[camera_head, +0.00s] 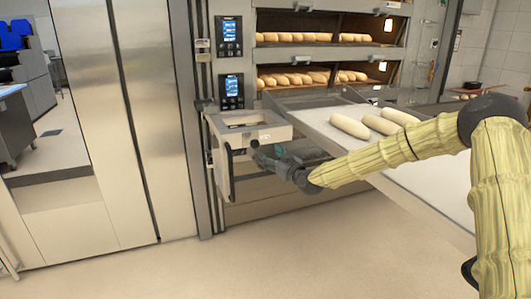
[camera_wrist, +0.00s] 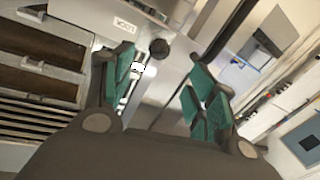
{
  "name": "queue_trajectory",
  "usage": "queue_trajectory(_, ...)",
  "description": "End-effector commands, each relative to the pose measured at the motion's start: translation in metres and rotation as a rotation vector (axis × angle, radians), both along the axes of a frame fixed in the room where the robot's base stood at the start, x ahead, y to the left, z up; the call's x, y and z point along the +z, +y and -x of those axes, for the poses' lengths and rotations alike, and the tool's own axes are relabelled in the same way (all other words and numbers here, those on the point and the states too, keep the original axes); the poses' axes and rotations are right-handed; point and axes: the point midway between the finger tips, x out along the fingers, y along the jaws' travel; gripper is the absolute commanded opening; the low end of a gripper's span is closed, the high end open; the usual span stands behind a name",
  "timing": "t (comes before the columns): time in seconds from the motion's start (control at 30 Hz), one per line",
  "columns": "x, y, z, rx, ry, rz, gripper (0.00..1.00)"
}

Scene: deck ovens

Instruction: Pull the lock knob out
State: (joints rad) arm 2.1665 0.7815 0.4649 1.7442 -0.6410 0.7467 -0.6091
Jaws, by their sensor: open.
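The lock knob, a small dark round knob, shows in the wrist view (camera_wrist: 160,47) just beyond and between my fingertips. A pale metal part lies close below it by the left finger. In the head view the knob (camera_head: 254,143) is a small dark spot on the front of a grey box-like unit (camera_head: 270,133) beside the oven. My gripper (camera_head: 263,157) is at that unit's front, pointing left. In the wrist view my gripper (camera_wrist: 160,72) is open, with teal pads on both sides and nothing clearly between them. Contact with the knob cannot be told.
A loading board (camera_head: 425,180) with several pale loaves extends from the deck oven (camera_head: 330,60) to the right, close to my arm. A dark vertical handle (camera_head: 229,170) stands left of my gripper. Steel panels (camera_head: 100,130) fill the left; the floor (camera_head: 250,260) in front is clear.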

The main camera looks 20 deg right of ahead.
Motion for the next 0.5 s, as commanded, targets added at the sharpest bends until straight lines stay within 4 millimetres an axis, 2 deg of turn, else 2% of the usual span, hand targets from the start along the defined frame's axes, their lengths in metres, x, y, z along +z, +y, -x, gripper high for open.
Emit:
queue_trajectory(0.2,0.000,-0.004,0.018,0.000,-0.001,-0.001,0.57)
queue_trajectory(0.5,0.000,-0.004,0.020,0.000,-0.001,0.000,0.57)
